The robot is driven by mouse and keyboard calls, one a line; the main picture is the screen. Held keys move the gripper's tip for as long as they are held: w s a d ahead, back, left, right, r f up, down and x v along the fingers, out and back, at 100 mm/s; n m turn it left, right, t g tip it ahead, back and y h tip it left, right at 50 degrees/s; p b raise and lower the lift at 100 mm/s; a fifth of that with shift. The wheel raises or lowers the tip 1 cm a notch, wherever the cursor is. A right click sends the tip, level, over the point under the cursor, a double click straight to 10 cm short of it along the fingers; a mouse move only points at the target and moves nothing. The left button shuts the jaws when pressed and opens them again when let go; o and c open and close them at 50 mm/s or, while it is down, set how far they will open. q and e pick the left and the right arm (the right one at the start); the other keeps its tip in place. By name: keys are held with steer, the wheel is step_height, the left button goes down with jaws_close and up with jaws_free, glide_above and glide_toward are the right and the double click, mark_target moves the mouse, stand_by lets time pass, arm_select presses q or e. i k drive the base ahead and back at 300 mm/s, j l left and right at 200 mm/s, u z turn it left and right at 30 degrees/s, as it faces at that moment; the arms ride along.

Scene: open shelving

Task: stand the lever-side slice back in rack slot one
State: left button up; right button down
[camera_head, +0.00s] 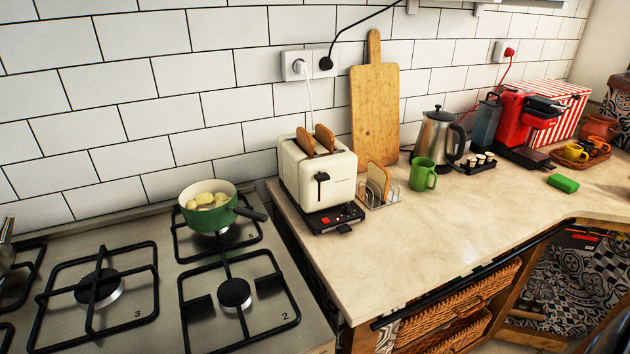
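The cream toaster (340,180) stands at the left end of the counter, with a black lever (322,187) on its front face. Two brown bread slices stick up from its slots, a left slice (304,142) and a right slice (325,139). A wire toast rack (392,194) stands just right of the toaster. One slice (377,180) stands upright in it; the rack's other slots look empty, and slot numbering cannot be read. Neither of my grippers is in view.
A green mug (423,174) stands close right of the rack, with a kettle (437,138) behind it. A wooden board (374,115) leans on the wall behind the rack. A green pot (208,211) sits on the stove at left. The counter in front is clear.

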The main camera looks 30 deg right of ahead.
mark_target(376, 189)
steer(key=z, duration=1.45)
